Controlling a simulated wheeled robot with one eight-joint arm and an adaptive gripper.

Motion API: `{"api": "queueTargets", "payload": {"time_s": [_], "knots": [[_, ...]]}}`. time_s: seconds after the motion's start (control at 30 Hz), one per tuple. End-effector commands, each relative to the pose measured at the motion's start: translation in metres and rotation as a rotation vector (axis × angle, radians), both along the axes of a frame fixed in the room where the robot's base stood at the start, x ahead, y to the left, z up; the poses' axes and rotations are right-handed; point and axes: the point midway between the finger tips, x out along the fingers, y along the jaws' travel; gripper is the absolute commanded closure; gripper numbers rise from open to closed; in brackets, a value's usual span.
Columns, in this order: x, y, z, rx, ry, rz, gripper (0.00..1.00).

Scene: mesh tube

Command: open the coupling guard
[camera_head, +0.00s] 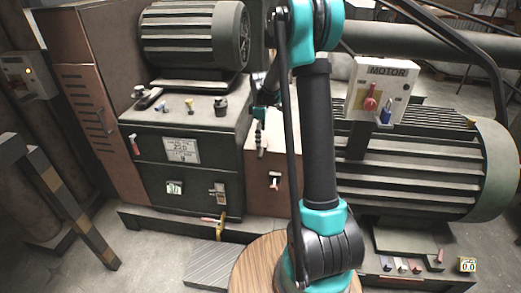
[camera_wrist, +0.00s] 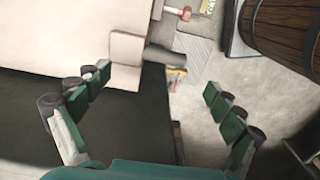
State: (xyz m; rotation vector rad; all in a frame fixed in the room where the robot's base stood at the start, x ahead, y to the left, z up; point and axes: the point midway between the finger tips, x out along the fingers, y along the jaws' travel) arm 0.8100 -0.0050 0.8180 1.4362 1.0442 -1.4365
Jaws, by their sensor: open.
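No part is labelled as the coupling guard, and I cannot tell for sure which one it is. A brownish box (camera_head: 285,165) with a small red and white handle (camera_head: 274,181) stands between the two machines, partly hidden by my arm. A dark green cabinet (camera_head: 190,150) with a label plate and front latches stands to its left. My gripper (camera_head: 261,115) is in front of the gap between them, partly hidden by my arm. In the wrist view my gripper (camera_wrist: 157,82) is open and empty, with its green-padded fingers wide apart above a dark surface and a pale panel (camera_wrist: 60,35).
A ribbed motor (camera_head: 195,35) sits on the cabinet. A larger motor (camera_head: 430,165) with a MOTOR switch box (camera_head: 385,90) is at right. A striped barrier (camera_head: 60,190) stands at left. A round wooden top (camera_head: 258,262) is in front. Grey floor (camera_head: 150,265) shows at lower left.

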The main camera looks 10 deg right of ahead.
Motion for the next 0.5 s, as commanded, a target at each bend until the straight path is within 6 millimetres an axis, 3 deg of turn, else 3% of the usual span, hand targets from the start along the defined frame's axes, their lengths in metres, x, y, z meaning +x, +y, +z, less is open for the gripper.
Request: {"api": "queueTargets", "payload": {"time_s": [0.2, 0.5], "knots": [[0.0, 0.0, -0.042, 0.0, 0.0, 0.0, 0.06], [0.0, 0.0, -0.072, 0.0, 0.0, -0.001, 0.06]]}}
